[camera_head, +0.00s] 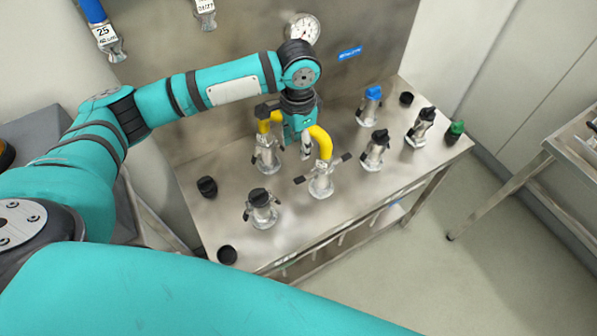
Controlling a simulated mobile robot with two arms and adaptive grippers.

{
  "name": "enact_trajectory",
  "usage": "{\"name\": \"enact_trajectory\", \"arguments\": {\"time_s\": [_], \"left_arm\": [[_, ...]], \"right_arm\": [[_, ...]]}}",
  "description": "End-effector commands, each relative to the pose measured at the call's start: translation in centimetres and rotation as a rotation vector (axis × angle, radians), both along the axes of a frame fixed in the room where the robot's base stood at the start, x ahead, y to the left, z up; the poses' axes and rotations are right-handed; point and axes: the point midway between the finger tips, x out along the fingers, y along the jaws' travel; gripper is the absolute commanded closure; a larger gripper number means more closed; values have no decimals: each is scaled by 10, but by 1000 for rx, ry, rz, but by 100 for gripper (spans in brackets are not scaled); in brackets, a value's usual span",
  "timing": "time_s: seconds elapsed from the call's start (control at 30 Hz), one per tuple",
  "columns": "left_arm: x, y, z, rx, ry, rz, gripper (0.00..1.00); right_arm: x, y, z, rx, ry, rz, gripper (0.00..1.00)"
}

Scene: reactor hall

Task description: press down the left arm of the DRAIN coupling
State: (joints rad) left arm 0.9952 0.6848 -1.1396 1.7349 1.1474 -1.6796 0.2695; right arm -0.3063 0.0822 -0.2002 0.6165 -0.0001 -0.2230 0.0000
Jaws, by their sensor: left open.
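My left gripper (305,152) points down over the steel bench, open and empty. It is between two metal couplings joined by a yellow hose, close beside the hose's right end. The right hose coupling (321,183) stands upright with its two dark arms spread out to the sides: the left arm (300,180) toward lower left, the right arm (346,157) toward upper right. The left hose coupling (266,158) stands behind and is partly hidden. No DRAIN lettering is readable, so I cannot tell which coupling bears it. I cannot tell whether the gripper touches anything.
The steel bench (226,182) also carries a black-capped coupling (261,209), other couplings at right, one blue-topped (369,105), and loose black caps (227,255). A green cap (456,130) is at the right corner. A gauge (303,30) is on the back panel. Another table (575,150) stands right.

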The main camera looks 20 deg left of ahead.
Motion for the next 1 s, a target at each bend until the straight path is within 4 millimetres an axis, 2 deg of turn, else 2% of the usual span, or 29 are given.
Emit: {"name": "enact_trajectory", "arguments": {"time_s": [0.17,0.4,0.6,0.8,1.0], "left_arm": [[-1,0,-37,2,4,0,58],[-1,0,-90,2,2,0,58],[0,0,-126,1,-1,0,58],[0,0,-145,-1,-2,0,58],[0,0,-149,0,-2,-1,58]], "right_arm": [[-3,0,13,0,5,1,55],[7,2,26,4,-12,0,55],[12,5,33,8,-21,0,55],[11,5,36,7,-19,0,55],[10,4,36,6,-15,-1,55]]}}
